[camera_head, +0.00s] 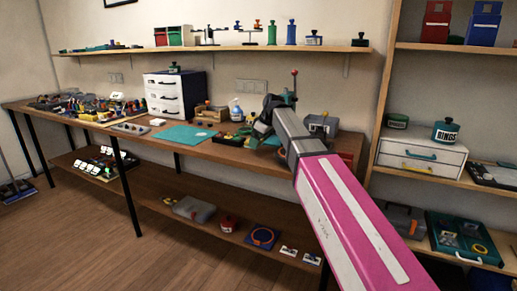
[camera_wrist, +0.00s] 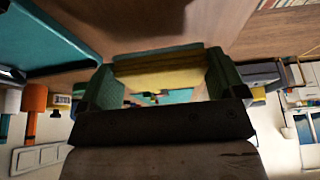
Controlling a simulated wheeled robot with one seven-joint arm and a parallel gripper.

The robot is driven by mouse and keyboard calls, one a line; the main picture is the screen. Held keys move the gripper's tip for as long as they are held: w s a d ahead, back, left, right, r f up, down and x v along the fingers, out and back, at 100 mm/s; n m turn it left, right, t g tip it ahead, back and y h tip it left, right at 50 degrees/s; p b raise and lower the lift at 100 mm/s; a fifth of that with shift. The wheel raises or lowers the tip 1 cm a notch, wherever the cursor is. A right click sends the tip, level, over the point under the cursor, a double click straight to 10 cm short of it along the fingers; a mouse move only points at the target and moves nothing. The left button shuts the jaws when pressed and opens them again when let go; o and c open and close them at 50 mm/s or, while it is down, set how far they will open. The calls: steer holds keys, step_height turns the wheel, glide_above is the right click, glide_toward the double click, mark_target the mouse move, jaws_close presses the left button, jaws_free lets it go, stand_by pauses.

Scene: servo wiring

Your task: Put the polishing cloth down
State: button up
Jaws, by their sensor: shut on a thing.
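My gripper (camera_wrist: 160,82) has its two dark green fingers closed on the sides of a flat yellow thing with a teal-grey edge, seemingly the polishing cloth (camera_wrist: 158,73). It spans the gap between the fingers in the wrist view. In the head view my gripper (camera_head: 262,128) is over the right part of the wooden workbench (camera_head: 165,145), and my arm hides much of that area. I cannot make out the cloth there, nor tell its height above the bench.
A teal mat (camera_head: 186,136) lies on the bench left of my gripper; a teal surface also shows at upper left in the wrist view (camera_wrist: 55,35). Small parts crowd the bench's left end.

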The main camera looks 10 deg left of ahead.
mark_target(260, 145)
steer(key=shift+f, duration=1.7)
steer(key=shift+s+f, duration=0.1)
steer(key=shift+f, duration=0.25)
steer(key=shift+f, duration=0.15)
steer(key=o, duration=0.6)
steer(key=shift+d+f, duration=0.1)
steer(key=shift+s, duration=0.1)
steer(key=shift+r, duration=0.4)
steer(key=v, duration=1.2)
steer(key=shift+r, duration=0.25)
